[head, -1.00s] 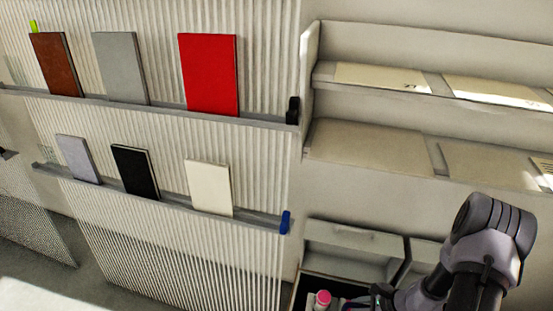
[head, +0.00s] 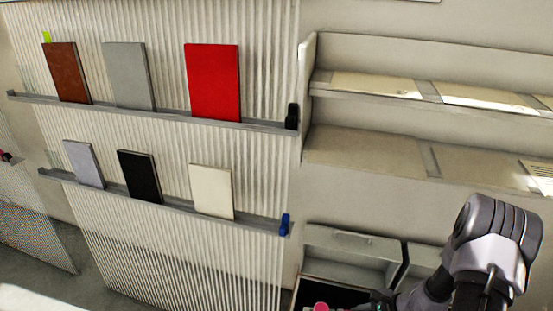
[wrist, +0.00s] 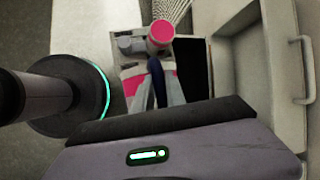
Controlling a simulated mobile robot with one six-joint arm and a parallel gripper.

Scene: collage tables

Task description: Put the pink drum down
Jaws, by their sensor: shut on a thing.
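The pink drum (wrist: 160,34) is a small cylinder with a pink top and a pale band below it, near the top middle of the wrist view. In the head view only its pink top (head: 321,307) shows at the bottom edge. My gripper (wrist: 152,52) is shut on it, over or in the dark opening of a pale open drawer (wrist: 226,62). The fingers hide part of the drum, and its underside is not visible. I cannot tell whether it touches the drawer floor.
In the head view the open drawer (head: 300,292) is below a pale handled front (head: 350,243). Shelves (head: 365,145) stand above. A ribbed panel at left carries a red book (head: 212,83) and several others on ledges (head: 150,112).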

